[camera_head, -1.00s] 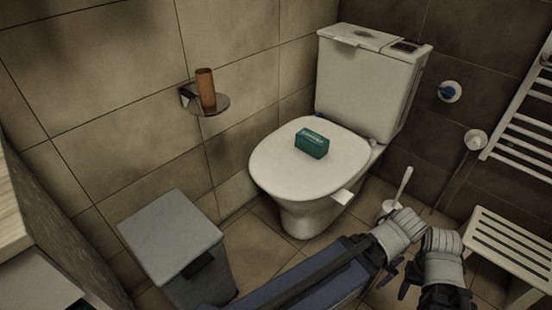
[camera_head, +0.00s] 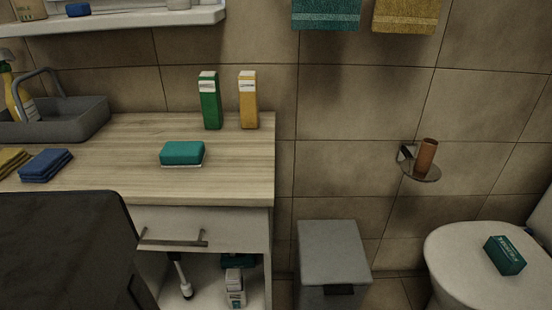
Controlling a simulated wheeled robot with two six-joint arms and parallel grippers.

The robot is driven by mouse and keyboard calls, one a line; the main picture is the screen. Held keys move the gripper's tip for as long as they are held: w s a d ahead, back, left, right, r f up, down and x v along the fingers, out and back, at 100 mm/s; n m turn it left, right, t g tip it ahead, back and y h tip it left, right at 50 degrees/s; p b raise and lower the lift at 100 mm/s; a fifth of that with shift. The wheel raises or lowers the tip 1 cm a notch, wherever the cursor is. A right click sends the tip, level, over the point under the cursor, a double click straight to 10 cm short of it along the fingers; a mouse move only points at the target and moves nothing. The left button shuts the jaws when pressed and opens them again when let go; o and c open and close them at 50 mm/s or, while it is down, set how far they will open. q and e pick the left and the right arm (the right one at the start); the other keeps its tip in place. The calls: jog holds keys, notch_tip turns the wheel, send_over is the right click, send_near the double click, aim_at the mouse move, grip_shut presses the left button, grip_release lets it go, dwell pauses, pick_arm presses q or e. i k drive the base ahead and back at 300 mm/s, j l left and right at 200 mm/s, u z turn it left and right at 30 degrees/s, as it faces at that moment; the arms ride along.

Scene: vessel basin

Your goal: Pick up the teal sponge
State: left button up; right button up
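A teal sponge (camera_head: 182,153) with a pale underside lies on the wooden countertop (camera_head: 130,190), a little left of the counter's right end. A second teal block-shaped item (camera_head: 505,255), with pale print on its top, rests on the closed toilet lid (camera_head: 465,262) at the right edge. From its printing it looks like a box. Neither of my grippers shows in this view, so nothing is seen held.
Green (camera_head: 210,103) and yellow (camera_head: 248,102) cartons stand behind the sponge. A grey caddy (camera_head: 75,118) and folded blue cloths (camera_head: 46,165) are at left. A dark block (camera_head: 65,245) covers the lower left. A drawer handle (camera_head: 175,240) juts out below the counter. A grey bin (camera_head: 333,252) stands right.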

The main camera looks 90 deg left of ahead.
aim_at(181, 154)
jog(key=k+l, duration=0.1)
jog(key=l, duration=0.3)
jog(key=k+l+u, duration=0.15)
jog(key=l, duration=0.2)
jog(key=u, duration=3.2)
jog(key=i, duration=0.5)
